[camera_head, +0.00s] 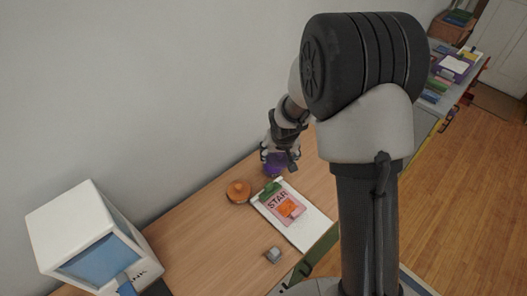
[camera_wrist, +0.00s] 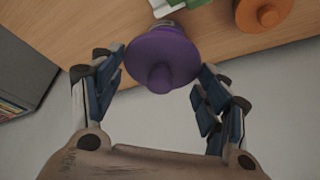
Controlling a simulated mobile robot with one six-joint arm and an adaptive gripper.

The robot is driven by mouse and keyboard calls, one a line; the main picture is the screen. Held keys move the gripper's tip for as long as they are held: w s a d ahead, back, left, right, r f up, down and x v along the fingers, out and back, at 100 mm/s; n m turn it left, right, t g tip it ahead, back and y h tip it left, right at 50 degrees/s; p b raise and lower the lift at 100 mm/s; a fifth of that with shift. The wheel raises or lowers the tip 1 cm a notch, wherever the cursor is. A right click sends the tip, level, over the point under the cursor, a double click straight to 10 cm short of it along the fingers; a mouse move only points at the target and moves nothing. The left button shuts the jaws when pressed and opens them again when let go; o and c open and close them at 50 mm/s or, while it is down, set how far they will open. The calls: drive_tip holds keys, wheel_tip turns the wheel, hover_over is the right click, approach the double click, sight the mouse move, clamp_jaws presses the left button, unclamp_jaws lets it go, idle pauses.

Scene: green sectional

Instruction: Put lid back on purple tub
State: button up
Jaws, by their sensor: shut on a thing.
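The purple lid (camera_wrist: 162,58) is a round disc with a knob, seen from its knob side in the wrist view. My gripper (camera_wrist: 163,88) has its blue-padded fingers on either side of the lid and is shut on it. In the head view, my gripper (camera_head: 281,160) is at a purple shape (camera_head: 274,165) near the wall side of the desk. I cannot tell whether the lid touches the tub.
An orange knobbed round piece (camera_head: 238,191) lies close by on the desk (camera_head: 200,240); it also shows in the wrist view (camera_wrist: 265,12). A clipboard (camera_head: 310,232) with a STAR sheet, a small grey object (camera_head: 273,254) and a white box (camera_head: 85,235) stand nearer.

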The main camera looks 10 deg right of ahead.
sight(273, 156)
drive_tip(key=shift+m, duration=0.4)
drive_tip(key=shift+w+a+f+b, duration=0.1)
drive_tip(key=shift+w+f+b, duration=0.5)
drive_tip(key=shift+w+f, duration=0.6)
drive_tip(key=shift+w+a+f+b, duration=0.1)
drive_tip(key=shift+w+f+b, duration=0.6)
drive_tip(key=shift+f, duration=0.85)
drive_tip(key=shift+w+a+f+b, duration=0.1)
drive_tip(key=shift+w+f+b, duration=0.35)
drive_tip(key=shift+w+f, duration=0.85)
wheel_tip(273, 156, down, 2)
drive_tip(key=shift+b, duration=1.1)
drive_tip(key=shift+s, duration=0.1)
drive_tip(key=shift+b, duration=0.45)
drive_tip(key=shift+f+b, duration=0.2)
drive_tip(key=shift+b, duration=0.4)
drive_tip(key=o, duration=0.9)
drive_tip(key=shift+c, duration=0.2)
